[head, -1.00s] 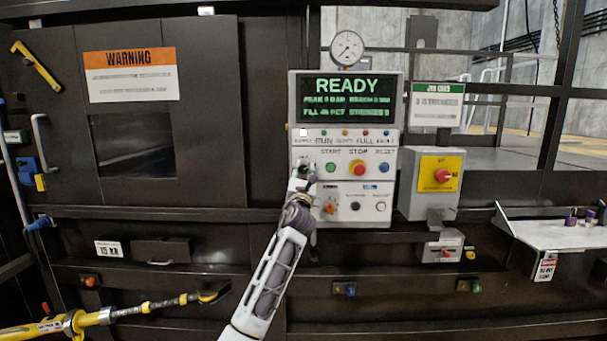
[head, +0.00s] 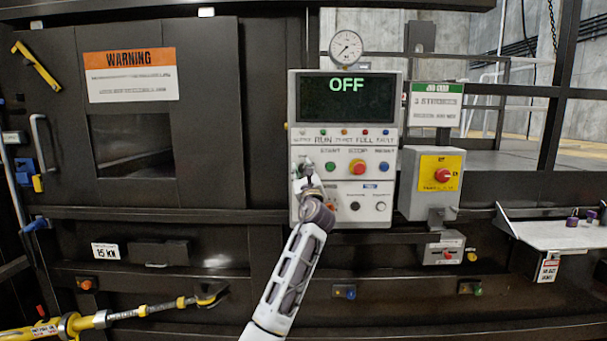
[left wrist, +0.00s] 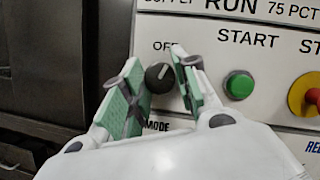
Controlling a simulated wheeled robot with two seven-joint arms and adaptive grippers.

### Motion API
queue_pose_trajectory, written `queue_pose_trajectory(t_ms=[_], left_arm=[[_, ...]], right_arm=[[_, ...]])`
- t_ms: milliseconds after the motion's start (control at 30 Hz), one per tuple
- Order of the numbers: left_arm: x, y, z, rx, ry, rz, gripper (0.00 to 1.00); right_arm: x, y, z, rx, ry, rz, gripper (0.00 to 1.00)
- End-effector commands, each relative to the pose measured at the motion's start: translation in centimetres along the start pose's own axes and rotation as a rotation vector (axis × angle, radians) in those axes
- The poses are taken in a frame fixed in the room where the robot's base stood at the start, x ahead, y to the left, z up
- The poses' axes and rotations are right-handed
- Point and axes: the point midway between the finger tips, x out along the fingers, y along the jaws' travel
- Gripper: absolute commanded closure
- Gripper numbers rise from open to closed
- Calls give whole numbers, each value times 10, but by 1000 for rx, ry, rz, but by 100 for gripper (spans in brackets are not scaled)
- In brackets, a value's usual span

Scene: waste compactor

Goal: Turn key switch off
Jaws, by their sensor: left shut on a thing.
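The key switch (left wrist: 159,78) is a round dark knob with a light mark on its face, on the white control panel (head: 384,220). An OFF label is printed at its upper left. My left gripper (left wrist: 156,70) has its green-padded fingers on either side of the knob and is shut on it. The panel's display (head: 347,98) reads OFF in green. My right gripper is not in view.
Right of the switch are a green start button (left wrist: 238,85) and a red stop button on yellow (head: 358,167). A grey box with a red knob on yellow (head: 442,174) stands to the panel's right. A gauge (head: 346,46) is above.

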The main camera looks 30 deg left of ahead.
Motion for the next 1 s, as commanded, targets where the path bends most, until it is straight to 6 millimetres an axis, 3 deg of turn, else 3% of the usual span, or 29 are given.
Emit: queue_pose_trajectory(t_ms=[500,1000], left_arm=[[0,-2,-1,-320,12,132,94],[0,-1,-1,-392,14,163,94]], right_arm=[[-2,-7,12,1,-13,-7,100],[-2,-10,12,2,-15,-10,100]])
